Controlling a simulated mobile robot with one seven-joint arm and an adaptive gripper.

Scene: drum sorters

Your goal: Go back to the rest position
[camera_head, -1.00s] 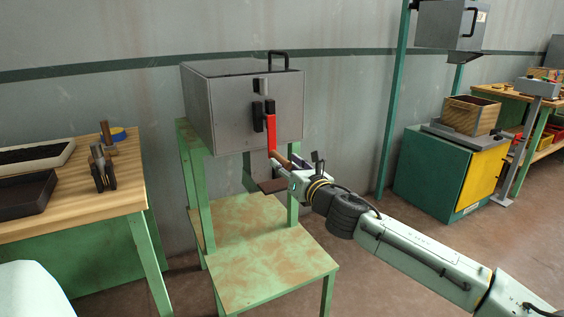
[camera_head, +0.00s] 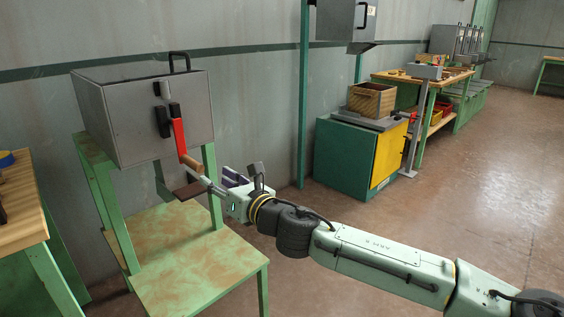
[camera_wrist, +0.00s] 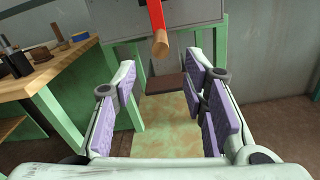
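My gripper (camera_head: 226,184) is at the end of my outstretched arm, in front of the grey metal box (camera_head: 150,120) on the green stand. In the wrist view my gripper (camera_wrist: 163,105) shows its purple-padded fingers wide apart with nothing between them. A red crank with a wooden handle (camera_head: 190,163) hangs from the front of the box. In the wrist view the wooden handle (camera_wrist: 160,44) is ahead of the fingers and apart from them. A brown plate (camera_wrist: 168,82) sits below the box.
A wooden-topped workbench (camera_head: 20,208) stands at the left. The stand's worn lower shelf (camera_head: 180,255) lies below my gripper. A green and yellow cabinet (camera_head: 345,160) carries a wooden crate (camera_head: 371,100) at the right. The floor (camera_head: 480,190) at the right is open.

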